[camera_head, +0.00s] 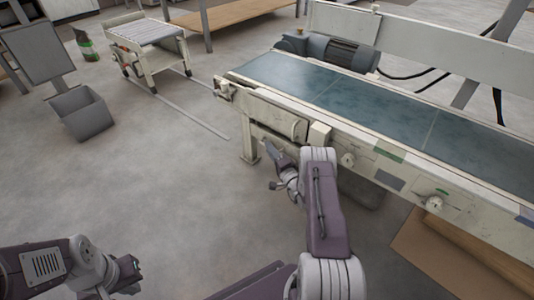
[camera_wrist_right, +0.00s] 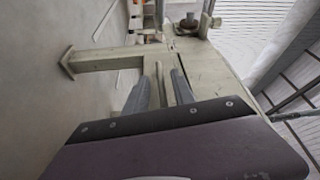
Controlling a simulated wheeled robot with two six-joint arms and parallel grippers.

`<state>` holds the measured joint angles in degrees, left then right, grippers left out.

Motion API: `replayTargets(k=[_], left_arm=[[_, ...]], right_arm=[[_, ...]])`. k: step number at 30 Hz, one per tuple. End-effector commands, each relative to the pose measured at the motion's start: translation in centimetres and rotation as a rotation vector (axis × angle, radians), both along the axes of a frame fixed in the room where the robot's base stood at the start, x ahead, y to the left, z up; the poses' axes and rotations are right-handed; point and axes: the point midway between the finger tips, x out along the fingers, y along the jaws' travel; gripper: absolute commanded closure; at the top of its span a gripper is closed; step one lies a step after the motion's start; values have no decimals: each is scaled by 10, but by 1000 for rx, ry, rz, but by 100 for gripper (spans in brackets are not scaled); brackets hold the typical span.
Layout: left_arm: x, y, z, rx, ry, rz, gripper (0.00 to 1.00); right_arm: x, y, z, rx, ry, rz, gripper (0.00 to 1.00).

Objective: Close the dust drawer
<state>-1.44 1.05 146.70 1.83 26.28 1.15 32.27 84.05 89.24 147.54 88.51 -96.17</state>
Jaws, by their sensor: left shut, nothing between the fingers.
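A cream panel (camera_head: 277,118) at the near left end of the conveyor's side looks like the dust drawer's front. I cannot tell from here how far it stands out. My right gripper (camera_head: 266,148) is just below and in front of it. In the right wrist view, the two fingers of that gripper (camera_wrist_right: 160,76) are apart, with a thin pale edge showing between them. Whether they touch it is unclear. My left gripper (camera_head: 132,273) is low at the left, shut and empty, far from the conveyor.
The conveyor (camera_head: 380,107) with its blue-green belt runs to the right, with knobs (camera_head: 347,159) on its side. A support leg (camera_head: 248,140) stands left of my right gripper. A grey bin (camera_head: 82,112) and a small roller table (camera_head: 150,50) stand farther back. The floor between is clear.

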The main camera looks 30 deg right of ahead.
Motion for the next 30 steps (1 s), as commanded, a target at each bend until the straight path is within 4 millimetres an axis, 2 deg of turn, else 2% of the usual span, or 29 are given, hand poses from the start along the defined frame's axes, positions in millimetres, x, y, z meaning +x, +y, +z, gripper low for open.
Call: replayTargets(k=[1, 3, 7, 13, 14, 17, 30], left_arm=[[0, 0, -13, 0, 0, 0, 100], [0, 0, -18, 0, 0, 0, 100], [0, 0, -21, 0, 0, 1, 100], [0, 0, -19, 0, 0, 1, 100], [0, 0, -19, 0, 0, 1, 100], [0, 0, -19, 0, 0, 1, 100], [0, 0, -19, 0, 0, 1, 100]], right_arm=[[9, 1, -5, -3, -4, 2, 69], [17, 0, -3, -2, -2, 1, 69], [25, 1, 1, 0, 0, 1, 69], [26, 1, 3, 1, 0, 1, 69], [25, 1, 3, 1, 0, 1, 72], [25, 1, 3, 1, 0, 1, 100], [25, 1, 2, 1, 1, 1, 100]])
